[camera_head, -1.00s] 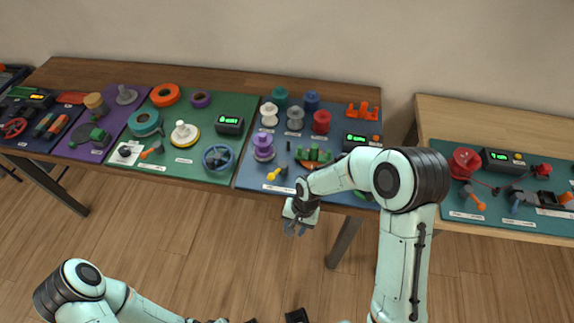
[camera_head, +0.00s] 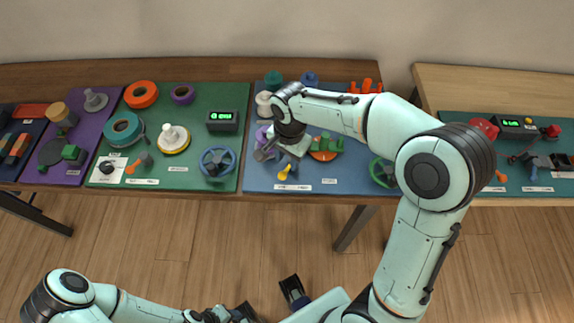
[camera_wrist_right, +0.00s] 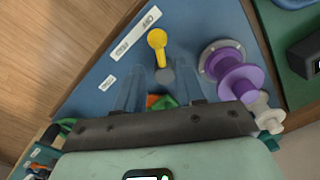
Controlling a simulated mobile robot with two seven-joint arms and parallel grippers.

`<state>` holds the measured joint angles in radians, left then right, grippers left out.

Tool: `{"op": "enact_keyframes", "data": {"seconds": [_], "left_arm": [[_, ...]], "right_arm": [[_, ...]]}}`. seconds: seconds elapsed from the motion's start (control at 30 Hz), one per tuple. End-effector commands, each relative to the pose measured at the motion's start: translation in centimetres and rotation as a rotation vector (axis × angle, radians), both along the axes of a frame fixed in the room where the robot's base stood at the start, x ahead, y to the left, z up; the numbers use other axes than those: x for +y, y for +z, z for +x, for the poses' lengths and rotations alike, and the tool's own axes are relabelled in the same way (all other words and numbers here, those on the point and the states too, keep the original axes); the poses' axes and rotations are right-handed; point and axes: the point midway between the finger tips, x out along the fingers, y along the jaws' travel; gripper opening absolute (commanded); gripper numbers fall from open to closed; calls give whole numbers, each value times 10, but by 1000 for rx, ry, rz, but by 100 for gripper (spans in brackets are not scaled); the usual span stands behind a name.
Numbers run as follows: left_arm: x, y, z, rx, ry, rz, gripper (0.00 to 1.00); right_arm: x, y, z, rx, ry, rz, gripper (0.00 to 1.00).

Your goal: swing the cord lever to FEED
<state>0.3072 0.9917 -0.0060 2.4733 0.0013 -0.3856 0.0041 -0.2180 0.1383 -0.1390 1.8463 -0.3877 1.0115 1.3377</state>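The yellow-knobbed cord lever (camera_wrist_right: 157,40) stands on the blue mat and leans toward the OFF end of its OFF/FEED label (camera_wrist_right: 133,33). The lever shows in the head view (camera_head: 285,173) at the mat's front edge. My right gripper (camera_head: 271,162) hovers over the mat just behind the lever. In the right wrist view its two see-through fingers (camera_wrist_right: 160,95) are spread, with nothing between them gripped; the lever's grey pivot lies between and ahead of them. I see no contact.
A purple spool (camera_wrist_right: 230,75) stands close beside the right gripper. An orange and green piece (camera_head: 325,146) and a green ring (camera_head: 382,172) lie to the right. A handwheel (camera_head: 216,162) sits on the green mat.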

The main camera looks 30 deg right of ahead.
Motion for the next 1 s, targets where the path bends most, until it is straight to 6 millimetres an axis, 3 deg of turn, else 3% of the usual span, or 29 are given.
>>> {"op": "enact_keyframes", "data": {"seconds": [0.1, 0.23, 0.63, 0.67, 0.77, 1.0], "left_arm": [[0, -3, -1, 1, 0, 0, 43], [0, -5, -1, 2, 0, 1, 43], [0, -5, -2, 1, 0, 1, 43], [0, -5, -2, 1, 0, 1, 43], [0, -5, -2, 1, 0, 1, 43], [0, -5, -2, 2, 0, 1, 43]], "right_arm": [[0, -23, 0, 3, 0, 0, 38], [0, -37, 1, 2, 0, -1, 38], [0, -45, 1, -1, 0, 0, 38], [0, -45, 1, -1, 0, 0, 35], [0, -45, 1, -1, 0, 0, 2], [2, -45, 1, 1, 2, 2, 0]]}}
